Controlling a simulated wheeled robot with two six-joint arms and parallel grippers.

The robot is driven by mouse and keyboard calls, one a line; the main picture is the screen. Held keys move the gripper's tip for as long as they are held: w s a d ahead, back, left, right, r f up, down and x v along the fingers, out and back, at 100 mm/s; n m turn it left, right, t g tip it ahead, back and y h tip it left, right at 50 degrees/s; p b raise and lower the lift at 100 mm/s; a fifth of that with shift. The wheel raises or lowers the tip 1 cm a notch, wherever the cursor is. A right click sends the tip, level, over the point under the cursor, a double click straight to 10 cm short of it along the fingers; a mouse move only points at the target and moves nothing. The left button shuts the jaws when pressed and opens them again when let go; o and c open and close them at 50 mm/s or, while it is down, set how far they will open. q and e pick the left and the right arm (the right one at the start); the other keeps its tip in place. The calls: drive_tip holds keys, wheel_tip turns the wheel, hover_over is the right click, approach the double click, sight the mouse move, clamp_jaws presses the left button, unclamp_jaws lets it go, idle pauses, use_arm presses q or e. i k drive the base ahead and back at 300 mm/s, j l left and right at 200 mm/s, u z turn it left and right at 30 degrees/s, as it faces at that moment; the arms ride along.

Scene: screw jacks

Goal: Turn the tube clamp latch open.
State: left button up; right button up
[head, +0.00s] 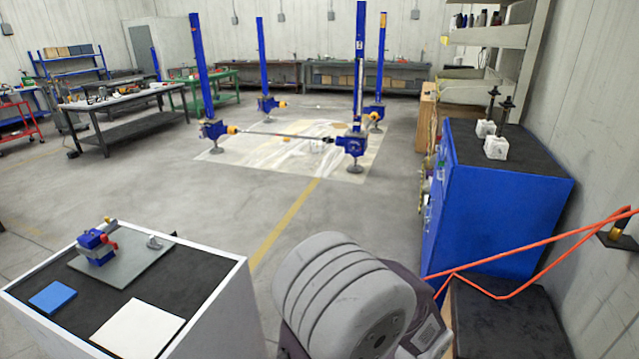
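No part can be clearly told as the tube clamp latch at this size. A small blue device (96,246) with red and brass-coloured parts stands on a grey plate (125,268), on top of the white-sided cart (220,300) at the lower left. Neither of my grippers is in view.
A blue pad (52,297) and a white sheet (138,328) lie on the cart. Blue screw jack posts (358,75) stand on the floor behind. A blue cabinet (490,205) and orange-red rods (540,243) are at right. The floor between cart and posts is clear.

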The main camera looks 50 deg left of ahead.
sight(105, 238)
drive_tip(key=u, duration=3.1)
